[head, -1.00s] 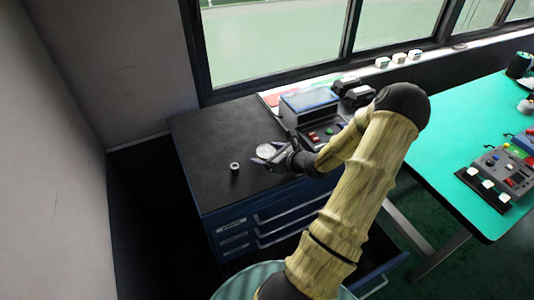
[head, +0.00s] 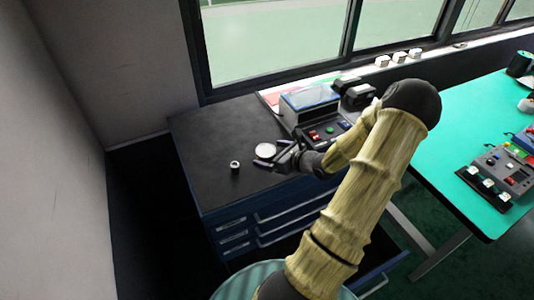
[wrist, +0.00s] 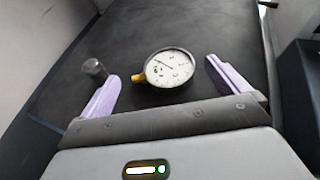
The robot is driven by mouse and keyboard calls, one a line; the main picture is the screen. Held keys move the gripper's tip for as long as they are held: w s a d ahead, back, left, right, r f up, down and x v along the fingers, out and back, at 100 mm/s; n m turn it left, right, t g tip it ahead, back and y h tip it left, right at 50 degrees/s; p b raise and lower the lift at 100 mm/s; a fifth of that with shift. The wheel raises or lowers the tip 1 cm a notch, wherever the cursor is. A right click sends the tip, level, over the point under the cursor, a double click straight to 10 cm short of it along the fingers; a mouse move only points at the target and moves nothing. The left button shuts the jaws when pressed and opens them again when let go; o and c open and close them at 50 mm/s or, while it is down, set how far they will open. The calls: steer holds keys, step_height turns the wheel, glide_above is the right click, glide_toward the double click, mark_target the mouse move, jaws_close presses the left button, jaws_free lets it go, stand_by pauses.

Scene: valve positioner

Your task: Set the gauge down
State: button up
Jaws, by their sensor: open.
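The gauge (wrist: 169,68) lies face up on the black cabinet top (wrist: 200,25), with a white dial, dark rim and a brass stem pointing left in the wrist view. In the head view the gauge (head: 265,149) shows as a pale disc near the cabinet's front edge. My gripper (wrist: 160,90) is open, its two lilac fingers apart on either side of the gauge and set back from it, with a gap on both sides. In the head view my gripper (head: 265,158) is just in front of the gauge, toward the right.
A small metal cylinder (head: 235,167) stands left of the gauge, close to my left finger in the wrist view. A box with buttons (head: 310,105) stands behind to the right. The cabinet top's left part is clear. A green table (head: 455,130) is at right.

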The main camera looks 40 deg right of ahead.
steer(key=v, duration=0.9)
steer(key=shift+s+b, duration=0.2)
steer(key=shift+b, duration=0.15)
steer(key=shift+w+a, duration=0.15)
steer(key=shift+a, duration=0.1)
steer(key=a+n+g+y, duration=0.1)
steer(key=a+n, duration=0.1)
steer(key=a, duration=0.1)
steer(key=w+a+n+g+y, duration=0.1)
steer(key=a+n, duration=0.2)
steer(key=a, duration=0.1)
steer(key=w+a+n+g+y, duration=0.1)
steer(key=a+n+g+y, duration=0.1)
steer(key=a, duration=0.1)
steer(key=shift+a+f+n, duration=0.3)
steer(key=shift+a, duration=0.1)
steer(key=s+a+r+n+g+h, duration=0.2)
steer(key=a+r+n+g+h, duration=0.1)
steer(key=a+n, duration=0.6)
steer(key=s+a+r+n+g+h, duration=0.1)
steer(key=a+r+n+g+h, duration=0.1)
steer(key=a+n, duration=0.8)
steer(key=n+g+h, duration=0.1)
steer(key=n, duration=0.6)
steer(key=shift+s+r+n+g, duration=0.3)
steer(key=shift+s+r, duration=0.1)
steer(key=shift+a, duration=0.1)
